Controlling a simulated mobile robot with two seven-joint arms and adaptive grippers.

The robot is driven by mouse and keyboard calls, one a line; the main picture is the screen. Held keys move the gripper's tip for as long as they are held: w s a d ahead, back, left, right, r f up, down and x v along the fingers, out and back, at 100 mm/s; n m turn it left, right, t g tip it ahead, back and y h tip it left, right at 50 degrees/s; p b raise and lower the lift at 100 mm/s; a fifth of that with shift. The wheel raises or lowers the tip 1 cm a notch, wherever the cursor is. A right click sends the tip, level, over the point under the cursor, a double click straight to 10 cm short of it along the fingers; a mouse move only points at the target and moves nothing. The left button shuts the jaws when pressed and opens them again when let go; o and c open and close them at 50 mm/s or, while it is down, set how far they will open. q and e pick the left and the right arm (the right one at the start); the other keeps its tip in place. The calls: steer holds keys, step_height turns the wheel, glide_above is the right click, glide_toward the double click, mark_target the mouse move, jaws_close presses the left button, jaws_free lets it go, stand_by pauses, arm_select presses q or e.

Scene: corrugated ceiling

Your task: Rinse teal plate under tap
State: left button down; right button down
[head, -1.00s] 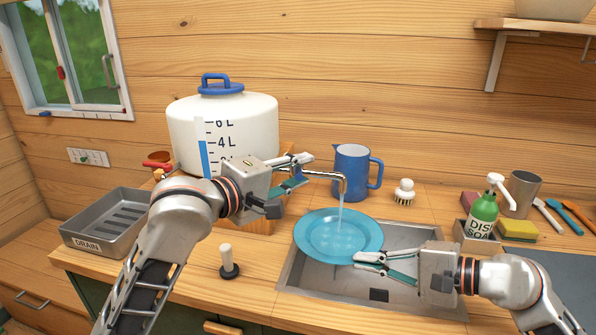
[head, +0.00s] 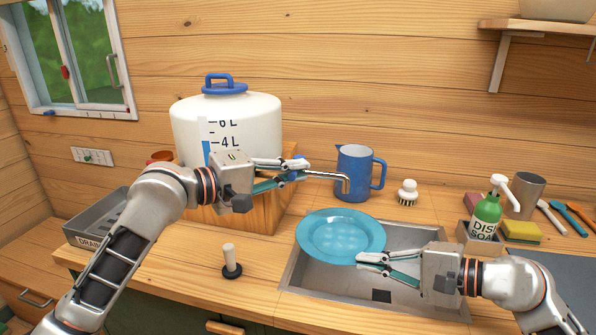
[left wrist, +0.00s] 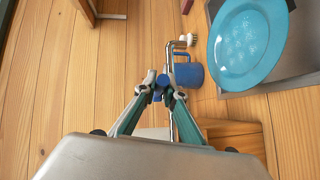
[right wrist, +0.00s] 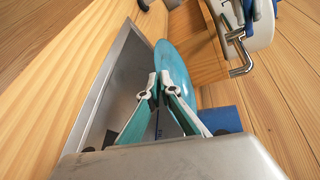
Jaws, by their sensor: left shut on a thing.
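The teal plate (head: 341,232) is held over the sink (head: 296,277), below the tap (head: 343,181). Wet marks or droplets show on the plate (left wrist: 240,48) in the left wrist view, and no water runs from the tap. My right gripper (head: 361,261) is shut on the near rim of the plate; the right wrist view shows its fingertips (right wrist: 160,84) meeting at the rim. My left gripper (head: 300,169) is shut on a small blue tap handle (left wrist: 158,94) at the base of the spout. The fingers mostly hide that handle.
The white water tank (head: 225,120) stands behind my left gripper. A blue jug (head: 352,173) and a scrub brush (head: 407,193) stand behind the sink. Dish soap (head: 486,218) and a sponge (head: 521,231) are at the right. A drain tray (head: 97,219) and a plunger-like stopper (head: 230,262) are left.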

arm_select(q)
steer(key=shift+a+f+m+g+h, duration=0.15)
steer(key=shift+m+g+h, duration=0.15)
steer(key=shift+m+g, duration=0.15)
steer(key=shift+g, duration=0.25)
steer(key=c, duration=2.1)
jaws_free()
steer(key=v, duration=1.2)
